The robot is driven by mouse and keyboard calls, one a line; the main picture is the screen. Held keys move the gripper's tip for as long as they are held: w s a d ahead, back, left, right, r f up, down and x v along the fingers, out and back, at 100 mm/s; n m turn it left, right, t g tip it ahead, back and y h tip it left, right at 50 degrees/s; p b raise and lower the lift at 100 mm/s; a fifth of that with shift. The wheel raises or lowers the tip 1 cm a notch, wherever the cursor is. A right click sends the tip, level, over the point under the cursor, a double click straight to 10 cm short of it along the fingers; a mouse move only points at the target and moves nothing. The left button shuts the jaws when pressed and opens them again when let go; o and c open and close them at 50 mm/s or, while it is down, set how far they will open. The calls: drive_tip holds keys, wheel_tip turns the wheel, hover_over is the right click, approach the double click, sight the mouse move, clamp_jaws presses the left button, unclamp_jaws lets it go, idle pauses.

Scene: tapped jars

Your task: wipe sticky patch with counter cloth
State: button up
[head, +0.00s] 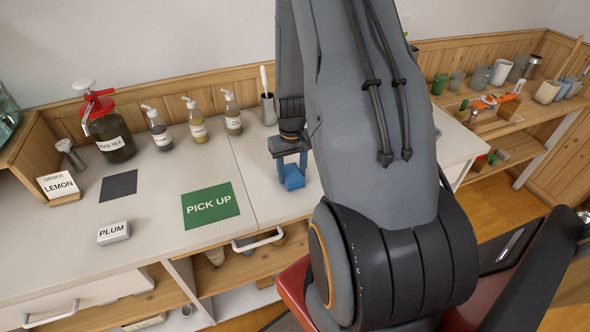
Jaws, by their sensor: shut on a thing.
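My gripper (290,163) points down over the white counter (258,165), right of the green mat. It is shut on a blue cloth (293,178), which hangs at or just above the counter top. I cannot tell whether the cloth touches the surface. No sticky patch shows; my arm hides the counter to the right of the gripper.
A green PICK UP mat (210,206) lies left of the gripper. A PLUM block (113,232) and LEMON order card (58,187) stand left.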

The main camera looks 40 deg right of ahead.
drive_tip(key=shift+s+a+f, duration=0.1)
drive_tip(key=shift+s+a, duration=0.15)
drive_tip(key=shift+a, duration=0.35)
drive_tip(key=shift+s+a, duration=0.2)
drive_tip(key=shift+a, duration=0.35)
drive_tip(key=shift+s+d, duration=0.2)
drive_tip(key=shift+d, duration=0.4)
drive_tip(key=shift+s+d, duration=0.2)
drive_tip(key=shift+d, duration=0.35)
drive_tip(key=shift+s+d+r, duration=0.1)
drive_tip(key=shift+s+d, duration=0.1)
drive_tip(key=shift+d, duration=0.7)
drive_tip(key=shift+s+d+r, duration=0.1)
drive_tip(key=shift+s+d, duration=0.1)
drive_tip(key=shift+d, duration=0.7)
drive_tip(key=shift+w+a+f, duration=0.1)
drive_tip(key=shift+w+a, duration=0.15)
drive_tip(key=shift+a, duration=0.55)
drive_tip(key=shift+w+a+f, duration=0.1)
drive_tip(key=shift+w+a, duration=0.15)
drive_tip(key=shift+a, duration=0.55)
